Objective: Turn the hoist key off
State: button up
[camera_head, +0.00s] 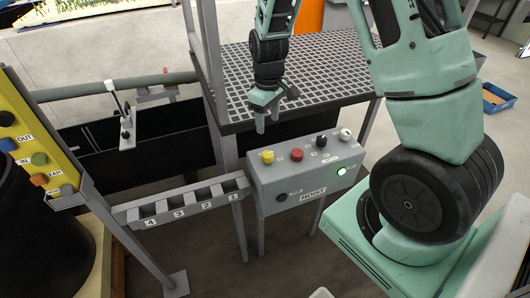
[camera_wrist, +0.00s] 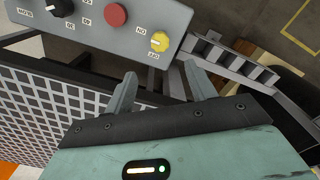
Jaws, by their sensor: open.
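The grey hoist control box (camera_head: 327,186) stands in front of the grated platform, with a "HOIST" label on its front. A yellow knob (camera_head: 267,156) sits at the left end of its top. In the wrist view the yellow knob (camera_wrist: 160,41) has ON and OFF marks beside it; its exact setting is hard to read. A round black part (camera_head: 282,197) is on the box front. A green lamp (camera_head: 341,170) glows there. My gripper (camera_head: 268,116) is open and empty, above and behind the box. In the wrist view its fingers (camera_wrist: 160,76) point towards the yellow knob, apart from it.
A red button (camera_head: 296,154), a black knob (camera_head: 321,141) and a white-topped knob (camera_head: 345,134) share the box top. The grated platform (camera_head: 330,65) lies close beside my gripper. A numbered slotted rail (camera_head: 190,203) adjoins the box at left. A yellow button panel (camera_head: 35,140) stands far left.

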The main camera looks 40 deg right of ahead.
aim_at(268, 153)
notch_tip(268, 153, down, 13)
jog(key=shift+f+p, duration=0.15)
jog(key=shift+p, duration=0.9)
jog(key=c, duration=1)
